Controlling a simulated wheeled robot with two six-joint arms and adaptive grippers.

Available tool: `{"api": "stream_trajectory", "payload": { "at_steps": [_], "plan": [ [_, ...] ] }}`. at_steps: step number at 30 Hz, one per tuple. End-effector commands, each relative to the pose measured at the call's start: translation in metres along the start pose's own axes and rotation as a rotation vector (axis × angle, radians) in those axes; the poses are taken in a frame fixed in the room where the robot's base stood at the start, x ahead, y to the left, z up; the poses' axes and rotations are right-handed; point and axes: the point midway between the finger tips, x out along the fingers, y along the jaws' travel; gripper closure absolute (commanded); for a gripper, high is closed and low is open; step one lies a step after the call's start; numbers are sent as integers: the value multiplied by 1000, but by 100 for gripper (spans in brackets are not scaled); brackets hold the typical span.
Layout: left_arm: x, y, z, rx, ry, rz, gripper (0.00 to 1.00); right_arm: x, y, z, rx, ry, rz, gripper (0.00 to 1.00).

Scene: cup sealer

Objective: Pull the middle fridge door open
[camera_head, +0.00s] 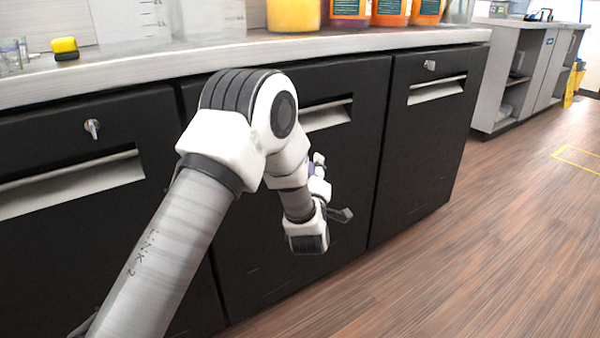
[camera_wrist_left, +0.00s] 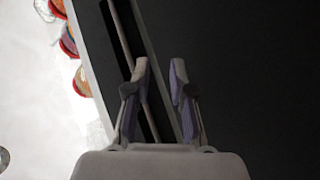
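The middle fridge door (camera_head: 345,150) is black and looks shut, flush with its neighbours. Its metal recessed handle (camera_head: 328,115) is near the top, partly hidden behind my left arm. My left gripper (camera_head: 318,170) is in front of this door, below the handle and mostly hidden by my wrist. In the left wrist view my left gripper (camera_wrist_left: 159,68) is open, with its two purple-padded fingers apart and nothing held. The handle recess (camera_wrist_left: 128,38) runs behind the left finger and the gap; the right finger is over the black door face. Contact cannot be told. My right gripper is out of view.
A left door (camera_head: 80,230) and a right door (camera_head: 425,130) flank it, both shut. The counter (camera_head: 200,58) above holds orange and yellow containers (camera_head: 293,14) and a yellow sponge (camera_head: 65,47). The wooden floor (camera_head: 480,260) at right is clear.

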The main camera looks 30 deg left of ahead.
Motion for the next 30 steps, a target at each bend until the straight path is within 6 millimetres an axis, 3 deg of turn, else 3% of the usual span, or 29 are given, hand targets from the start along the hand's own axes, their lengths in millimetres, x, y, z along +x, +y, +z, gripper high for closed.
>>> {"api": "stream_trajectory", "payload": {
  "at_steps": [1,3,6,11,22,30],
  "plan": [
    [5,-13,1,-77,95,59,77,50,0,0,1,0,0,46],
    [12,-1,-19,-169,203,131,77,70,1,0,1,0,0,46],
    [16,13,-41,-253,298,199,77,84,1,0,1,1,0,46],
    [25,24,-57,-291,341,231,77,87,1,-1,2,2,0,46],
    [84,34,-78,-287,336,228,77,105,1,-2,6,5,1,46],
    [90,37,-81,-284,332,226,77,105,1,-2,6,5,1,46]
  ]
}}
